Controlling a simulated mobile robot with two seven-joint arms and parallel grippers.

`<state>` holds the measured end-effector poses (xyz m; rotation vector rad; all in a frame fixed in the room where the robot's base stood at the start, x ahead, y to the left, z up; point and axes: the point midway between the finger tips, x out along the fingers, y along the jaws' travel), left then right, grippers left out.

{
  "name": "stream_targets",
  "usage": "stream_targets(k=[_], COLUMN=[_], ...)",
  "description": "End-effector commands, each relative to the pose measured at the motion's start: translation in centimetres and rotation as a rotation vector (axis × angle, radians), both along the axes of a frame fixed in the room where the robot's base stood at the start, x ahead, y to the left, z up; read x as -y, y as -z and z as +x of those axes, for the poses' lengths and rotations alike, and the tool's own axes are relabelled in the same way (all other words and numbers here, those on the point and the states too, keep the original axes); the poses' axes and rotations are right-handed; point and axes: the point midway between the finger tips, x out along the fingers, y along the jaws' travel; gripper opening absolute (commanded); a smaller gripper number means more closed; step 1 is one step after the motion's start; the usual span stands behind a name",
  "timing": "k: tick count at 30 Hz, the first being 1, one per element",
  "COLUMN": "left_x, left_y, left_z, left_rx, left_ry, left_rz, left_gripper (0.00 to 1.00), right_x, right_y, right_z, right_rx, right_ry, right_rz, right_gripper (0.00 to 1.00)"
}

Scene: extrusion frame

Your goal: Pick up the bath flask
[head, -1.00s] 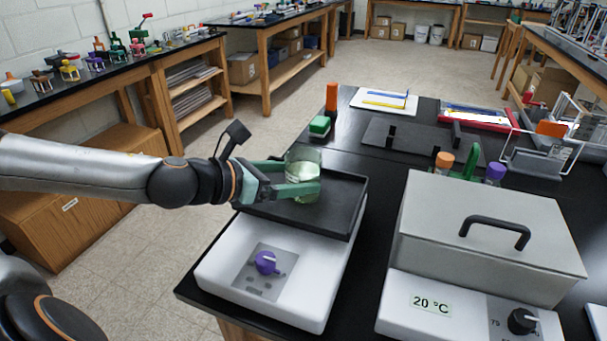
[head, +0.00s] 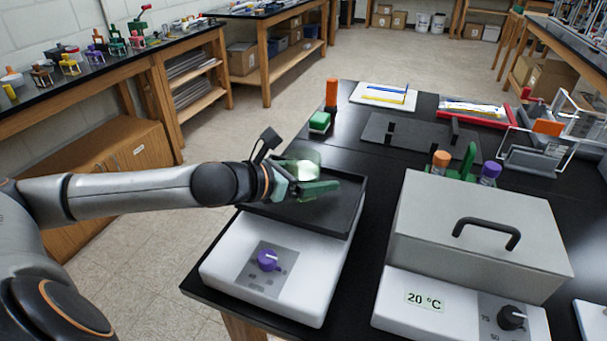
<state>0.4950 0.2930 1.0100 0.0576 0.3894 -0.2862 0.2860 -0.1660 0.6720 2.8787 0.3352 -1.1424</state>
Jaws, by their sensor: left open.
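A clear glass flask (head: 303,161) with pale green contents is at the black tray (head: 349,207) of the white shaker (head: 222,266). My left gripper (head: 312,184) is open at the flask, with green fingers. The near finger crosses in front of the flask's lower part and hides it. The far finger is mostly hidden, so I cannot tell whether the fingers touch the glass. My right gripper is not in view.
A grey lidded bath (head: 440,222) marked 20 °C, with a black handle, stands right of the shaker. Behind are a green block (head: 319,122), an orange cylinder (head: 331,93) and a dark flat plate (head: 415,134). Open floor lies to the left.

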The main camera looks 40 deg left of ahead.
Motion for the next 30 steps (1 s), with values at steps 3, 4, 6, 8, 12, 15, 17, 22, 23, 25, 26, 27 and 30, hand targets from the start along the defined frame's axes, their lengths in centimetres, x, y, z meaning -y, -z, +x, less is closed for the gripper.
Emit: stream_targets(k=[3, 4, 6, 8, 12, 15, 17, 22, 23, 25, 26, 27, 30], left_x=[0.1, 0.12, 0.12, 0.11, 0.12, 0.12, 0.12, 0.13, 0.13, 0.13, 0.13, 0.12, 0.13], left_y=[0.06, 0.09, 0.13, 0.13, 0.13, 0.13, 0.12, 0.12, 0.12, 0.12, 0.12, 0.12, 0.08], left_z=[0.27, 0.29, 0.28, 0.27, 0.26, 0.26, 0.25, 0.25, 0.25, 0.25, 0.25, 0.24, 0.25], left_rx=[0.0, 0.0, 0.0, 0.0, -0.001, -0.001, -0.001, -0.001, -0.001, -0.001, -0.001, -0.001, 0.0], left_ry=[0.0, 0.0, 0.001, 0.001, 0.002, 0.002, 0.002, 0.002, 0.001, 0.001, 0.001, 0.001, 0.002], left_rz=[0.001, 0.001, 0.002, 0.002, 0.002, 0.002, 0.002, 0.002, 0.001, 0.001, 0.001, 0.001, 0.001], left_gripper=[0.86, 0.86, 0.86, 0.86, 0.78, 0.66, 0.59, 0.4, 0.37, 0.29, 0.26, 0.21, 0.12], right_x=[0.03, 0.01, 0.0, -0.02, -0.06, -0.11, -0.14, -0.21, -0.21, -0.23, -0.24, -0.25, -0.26], right_y=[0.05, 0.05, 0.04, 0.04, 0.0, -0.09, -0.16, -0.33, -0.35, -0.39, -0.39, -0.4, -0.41], right_z=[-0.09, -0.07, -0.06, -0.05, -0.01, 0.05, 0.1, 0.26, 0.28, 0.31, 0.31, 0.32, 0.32], right_rx=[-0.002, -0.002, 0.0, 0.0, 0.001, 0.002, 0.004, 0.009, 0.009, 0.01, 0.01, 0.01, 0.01], right_ry=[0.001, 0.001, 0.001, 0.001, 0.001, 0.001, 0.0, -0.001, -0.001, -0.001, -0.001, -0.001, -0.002], right_rz=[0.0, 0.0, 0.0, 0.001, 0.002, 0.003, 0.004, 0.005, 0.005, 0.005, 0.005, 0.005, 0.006], right_gripper=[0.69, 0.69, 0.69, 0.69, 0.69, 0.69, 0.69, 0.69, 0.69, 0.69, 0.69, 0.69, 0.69])
